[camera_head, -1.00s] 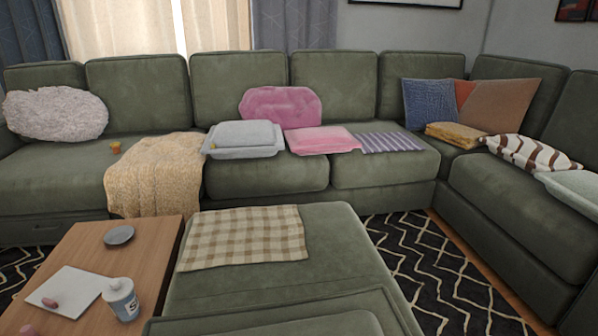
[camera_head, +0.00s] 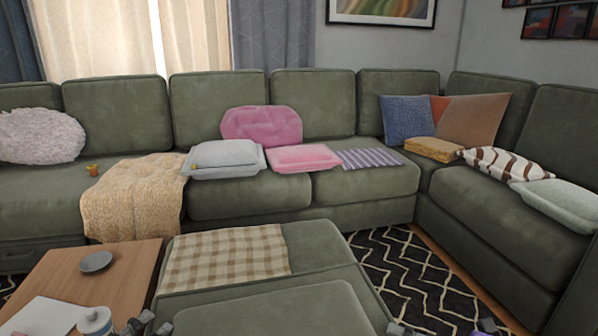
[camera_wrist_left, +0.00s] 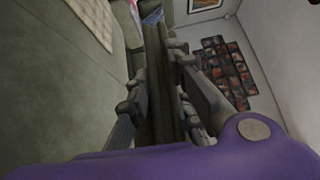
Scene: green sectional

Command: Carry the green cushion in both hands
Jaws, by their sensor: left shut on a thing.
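The large green cushion (camera_head: 275,310) fills the bottom middle of the head view, in front of the ottoman. My left gripper (camera_head: 150,324) is at its left side, mostly cut off by the frame's lower edge. In the left wrist view, my left gripper's fingers (camera_wrist_left: 158,75) are closed on both sides of the cushion's dark green edge (camera_wrist_left: 162,105). My right gripper (camera_head: 402,329) barely shows at the cushion's right side. Its fingers are too cut off to tell their state.
A green sectional (camera_head: 250,190) with several pillows spans the back and right. The ottoman (camera_head: 310,240) bears a checked cloth (camera_head: 225,255). A wooden table (camera_head: 125,270) with a plate and bottle is at left. Patterned rug (camera_head: 410,265) lies between ottoman and sofa.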

